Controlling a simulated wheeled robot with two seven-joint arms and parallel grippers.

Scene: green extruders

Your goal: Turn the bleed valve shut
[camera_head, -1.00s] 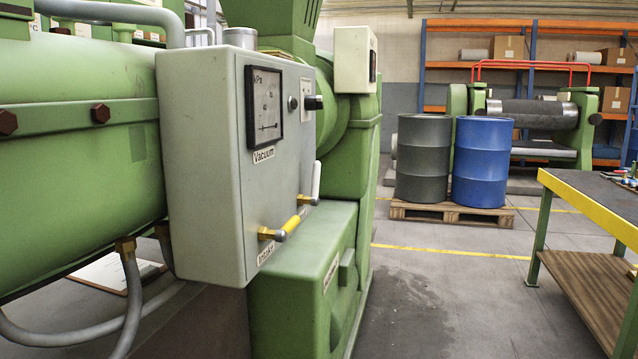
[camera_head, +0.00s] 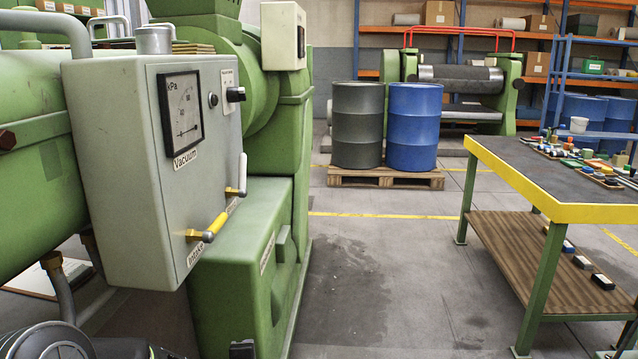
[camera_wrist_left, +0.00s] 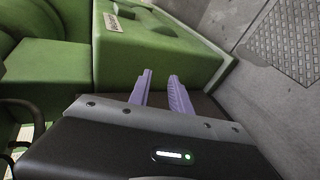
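A grey control box (camera_head: 120,170) on the green machine carries a dial gauge marked kPa above a "Vacuum" label (camera_head: 185,158). Two lever valves stick out low on its front face. The nearer valve has a yellow handle (camera_head: 216,226), lying slanted outward; the farther has a white handle (camera_head: 242,172), standing upright. No valve shows there. My right gripper is not in view.
A green housing (camera_head: 230,270) juts out below the box. A workbench (camera_head: 500,180) with small items stands at right. Two drums, grey (camera_head: 357,125) and blue (camera_head: 413,128), stand on a pallet (camera_head: 385,178). The floor between machine and bench is clear.

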